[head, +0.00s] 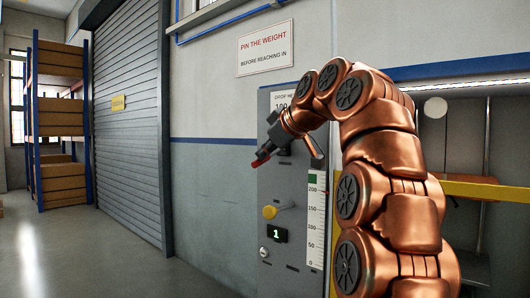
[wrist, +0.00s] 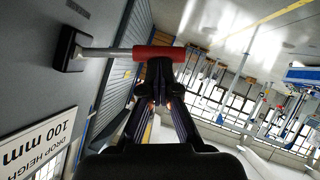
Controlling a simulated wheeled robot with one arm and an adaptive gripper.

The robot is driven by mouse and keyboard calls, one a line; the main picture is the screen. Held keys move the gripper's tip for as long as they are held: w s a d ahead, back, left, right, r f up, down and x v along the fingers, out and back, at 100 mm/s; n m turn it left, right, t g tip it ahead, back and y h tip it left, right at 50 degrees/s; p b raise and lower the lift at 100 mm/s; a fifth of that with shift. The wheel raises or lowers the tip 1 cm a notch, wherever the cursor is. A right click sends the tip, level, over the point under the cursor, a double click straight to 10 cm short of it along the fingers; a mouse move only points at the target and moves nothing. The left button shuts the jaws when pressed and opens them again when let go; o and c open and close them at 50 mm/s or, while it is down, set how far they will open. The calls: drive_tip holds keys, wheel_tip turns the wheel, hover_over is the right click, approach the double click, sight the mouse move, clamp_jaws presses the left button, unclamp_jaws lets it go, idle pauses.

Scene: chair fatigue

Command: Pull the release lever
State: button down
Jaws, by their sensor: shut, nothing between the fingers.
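The release lever has a red grip (wrist: 165,53), a grey metal rod (wrist: 108,52) and a black mount (wrist: 72,50) on the panel. In the head view the red grip (head: 261,159) sticks out in front of the grey panel, below my gripper (head: 273,148). In the wrist view my gripper (wrist: 159,68) has its fingertips together at the red grip, overlapping its lower edge. Whether they touch it or lie just in front of it I cannot tell. The fingers are shut with nothing between them.
The grey panel (head: 275,185) carries a yellow knob (head: 270,212), a display reading 1 (head: 277,235) and a height scale (head: 315,225). A yellow rail (head: 485,191) runs at the right. Open floor and a shelf rack (head: 58,120) lie to the left.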

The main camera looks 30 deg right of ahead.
drive_tip(key=w+r+p+v, duration=0.1)
drive_tip(key=p+v, duration=0.3)
drive_tip(key=v, duration=0.8)
drive_tip(key=shift+s+a+r, duration=0.15)
drive_tip(key=shift+a+r, duration=0.2)
drive_tip(key=shift+r, duration=0.55)
